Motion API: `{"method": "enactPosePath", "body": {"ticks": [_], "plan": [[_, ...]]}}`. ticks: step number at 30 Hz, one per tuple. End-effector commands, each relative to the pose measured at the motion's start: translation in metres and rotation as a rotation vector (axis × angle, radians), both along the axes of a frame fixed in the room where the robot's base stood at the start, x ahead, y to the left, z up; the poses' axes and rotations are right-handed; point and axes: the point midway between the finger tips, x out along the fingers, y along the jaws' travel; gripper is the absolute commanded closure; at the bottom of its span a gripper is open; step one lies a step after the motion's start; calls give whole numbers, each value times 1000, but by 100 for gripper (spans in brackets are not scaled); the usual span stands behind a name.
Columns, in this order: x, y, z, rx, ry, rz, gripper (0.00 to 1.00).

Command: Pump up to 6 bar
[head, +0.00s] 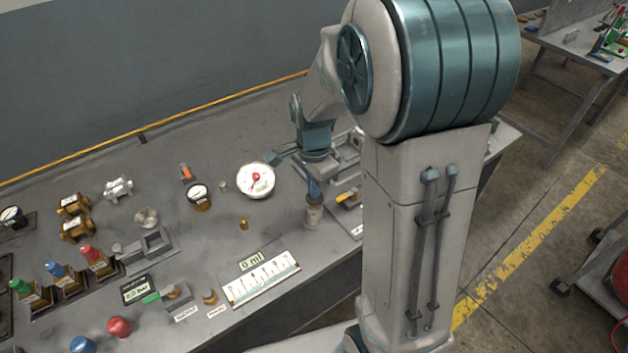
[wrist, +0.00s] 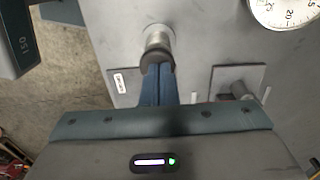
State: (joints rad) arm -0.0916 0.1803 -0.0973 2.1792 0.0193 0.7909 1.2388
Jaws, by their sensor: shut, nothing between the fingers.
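My gripper (head: 314,188) points down at the right end of the bench, its fingers together and empty. In the wrist view the fingertips (wrist: 158,72) are at the dark round knob (wrist: 160,58) of a pale upright cylinder (wrist: 157,36), which looks like the pump. The cylinder (head: 313,216) also shows in the head view, right under the fingers. I cannot tell whether they touch the knob. A white round dial gauge (head: 255,180) with a red centre stands left of the gripper; its reading is too small to tell. A small display (head: 135,290) marked in bar seems to read near zero.
A "0 ml" sign (head: 252,261) and a white scale strip (head: 261,278) lie near the front edge. Valves with green, blue and red knobs (head: 90,252) stand at the left. Brass fittings (head: 75,229) and a smaller gauge (head: 199,196) stand behind.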

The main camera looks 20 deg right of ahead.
Motion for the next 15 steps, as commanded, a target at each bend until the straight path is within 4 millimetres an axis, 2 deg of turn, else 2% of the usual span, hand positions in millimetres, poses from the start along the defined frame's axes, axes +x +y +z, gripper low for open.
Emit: {"method": "enactPosePath", "body": {"ticks": [1, 10, 15], "plan": [[-2, 0, -5, 0, 6, 0, 100], [-3, 0, -6, -1, 12, 0, 100], [-4, 0, 7, -1, 12, 0, 100]]}}
